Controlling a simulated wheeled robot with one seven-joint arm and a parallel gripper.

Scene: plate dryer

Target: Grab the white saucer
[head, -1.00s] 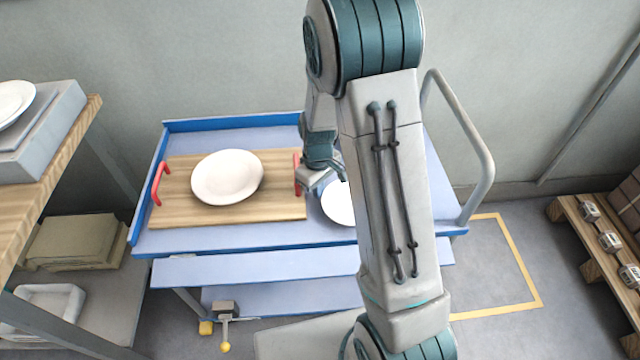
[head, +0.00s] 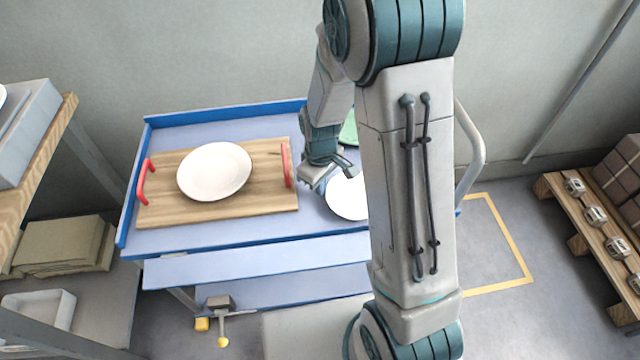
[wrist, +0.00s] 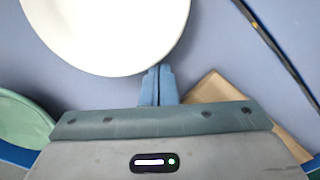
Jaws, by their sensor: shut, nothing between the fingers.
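A white saucer (head: 348,200) lies flat on the blue cart top, right of the wooden tray, its right side hidden behind my arm in the head view. In the wrist view the saucer (wrist: 105,30) fills the upper left, cut off by the frame. My gripper (wrist: 158,72) is shut and empty, its fingertips close to the saucer's near rim; I cannot tell whether they touch. In the head view my gripper (head: 350,171) is beside the saucer, between it and the tray. Another white plate (head: 214,171) lies on the tray.
The wooden tray (head: 265,195) has red handles (head: 287,165); its corner (wrist: 212,92) shows in the wrist view. A green dish (head: 349,131) is behind the saucer, also at the left in the wrist view (wrist: 18,122). The cart (head: 220,128) has a raised blue edge and a grey rail (head: 473,150).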

